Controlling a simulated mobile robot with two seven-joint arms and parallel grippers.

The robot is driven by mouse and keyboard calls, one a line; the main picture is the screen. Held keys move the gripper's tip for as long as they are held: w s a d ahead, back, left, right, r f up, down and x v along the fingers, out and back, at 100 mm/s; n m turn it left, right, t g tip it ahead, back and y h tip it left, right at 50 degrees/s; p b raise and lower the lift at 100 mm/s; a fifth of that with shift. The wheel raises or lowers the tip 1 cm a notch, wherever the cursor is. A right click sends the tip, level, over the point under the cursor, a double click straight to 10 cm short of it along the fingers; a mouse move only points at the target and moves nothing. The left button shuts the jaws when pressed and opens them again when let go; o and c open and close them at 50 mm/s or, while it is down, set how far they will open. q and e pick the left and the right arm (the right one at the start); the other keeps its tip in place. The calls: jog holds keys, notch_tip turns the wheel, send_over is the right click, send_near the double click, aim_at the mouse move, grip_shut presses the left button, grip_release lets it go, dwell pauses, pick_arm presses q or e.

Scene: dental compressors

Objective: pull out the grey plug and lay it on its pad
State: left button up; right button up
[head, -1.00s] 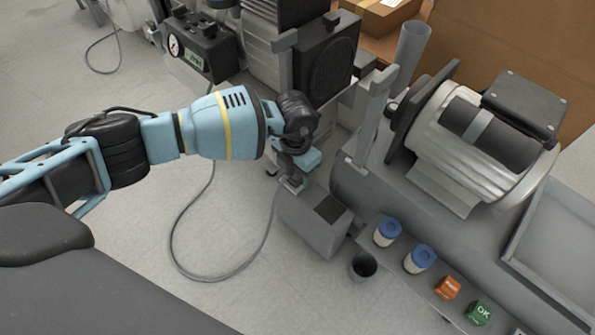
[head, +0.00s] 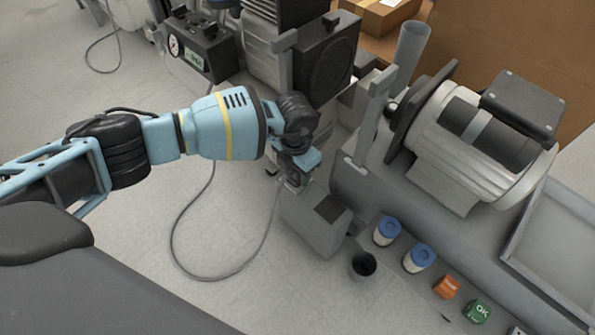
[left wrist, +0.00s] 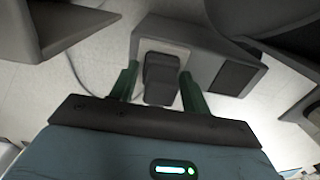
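The grey plug (left wrist: 160,78) sits in a pale socket plate (left wrist: 178,52) on a grey box (left wrist: 205,38). In the left wrist view my left gripper (left wrist: 160,88) is open, with one green finger on each side of the plug and gaps between. In the head view the left gripper (head: 297,183) is over the left end of the box (head: 312,228) and hides most of the plug. A dark rectangular pad (head: 329,207) lies on the box top, right of the socket; it also shows in the left wrist view (left wrist: 232,78). My right gripper is not in view.
A grey cable (head: 172,235) loops over the floor to the socket. Right of the box are a dark cup (head: 362,265), blue-capped jars (head: 387,231), orange (head: 447,287) and green (head: 478,311) blocks, and a compressor (head: 480,140). A grey upright post (head: 372,115) stands near the gripper.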

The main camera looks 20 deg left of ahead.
pick_arm(q)
jog(key=c, duration=0.9)
grip_shut()
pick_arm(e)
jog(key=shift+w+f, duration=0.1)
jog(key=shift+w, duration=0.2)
pick_arm(q)
jog(key=shift+r, duration=0.1)
